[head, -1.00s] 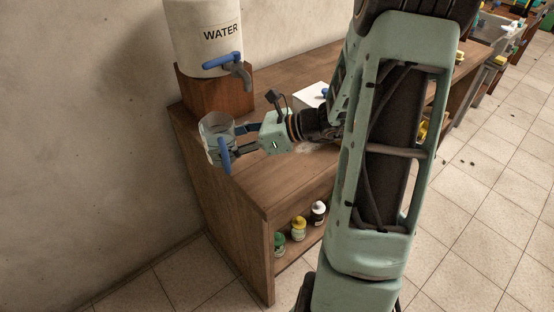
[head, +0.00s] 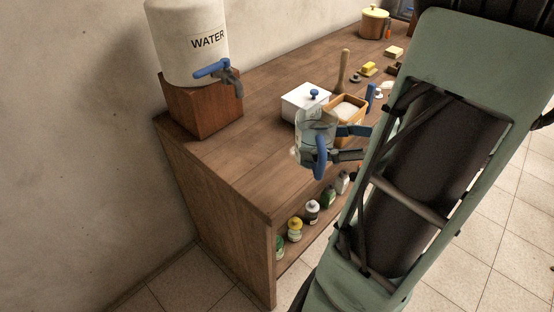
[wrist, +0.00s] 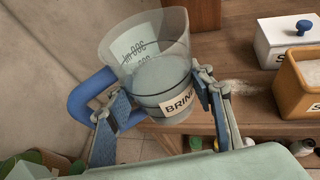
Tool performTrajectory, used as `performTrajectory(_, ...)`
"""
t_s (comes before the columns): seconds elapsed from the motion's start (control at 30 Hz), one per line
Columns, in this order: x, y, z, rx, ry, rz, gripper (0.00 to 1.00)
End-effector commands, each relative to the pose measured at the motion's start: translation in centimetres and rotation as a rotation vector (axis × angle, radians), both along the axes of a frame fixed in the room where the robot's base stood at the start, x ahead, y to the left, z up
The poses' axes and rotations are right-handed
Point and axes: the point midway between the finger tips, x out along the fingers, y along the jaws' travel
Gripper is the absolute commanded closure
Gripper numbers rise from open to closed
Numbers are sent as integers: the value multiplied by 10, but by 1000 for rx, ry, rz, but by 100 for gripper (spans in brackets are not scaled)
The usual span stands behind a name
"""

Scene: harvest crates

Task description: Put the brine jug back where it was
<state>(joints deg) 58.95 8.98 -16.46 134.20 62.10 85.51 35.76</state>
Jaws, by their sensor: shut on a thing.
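The brine jug is a clear jug (head: 314,124) with a blue handle and liquid inside. In the wrist view the jug (wrist: 165,70) shows part of a label reading "BRIN" and measuring marks, and it tilts a little in the picture. My gripper (head: 335,143) is shut on the jug, with one finger on each side of its body in the wrist view (wrist: 160,112). In the head view the jug is in front of the white lidded box, near the bench's front edge. I cannot tell its exact height above the bench.
A water dispenser (head: 190,45) with a blue tap stands on a wooden block (head: 203,108) at the bench's left end. A white lidded box (head: 300,100) and an orange-brown box (head: 358,104) stand behind the jug. Small bottles (head: 312,211) line the shelf below. The bench's (head: 225,160) left part is clear.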

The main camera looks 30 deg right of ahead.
Motion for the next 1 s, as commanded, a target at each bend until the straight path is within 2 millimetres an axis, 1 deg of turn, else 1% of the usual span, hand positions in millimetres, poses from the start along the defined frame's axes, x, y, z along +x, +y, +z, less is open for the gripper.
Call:
performTrajectory(0.03,10,5,-6,5,0,7,90)
performTrajectory(0.3,76,21,-36,3,1,7,90)
performTrajectory(0.43,95,26,-63,5,2,5,90)
performTrajectory(0.57,109,29,-78,4,1,4,90)
performTrajectory(0.77,117,30,-87,1,-2,3,90)
performTrajectory(0.83,121,32,-93,2,0,4,90)
performTrajectory(0.87,124,32,-97,3,1,4,90)
performTrajectory(1.0,123,32,-119,4,1,2,90)
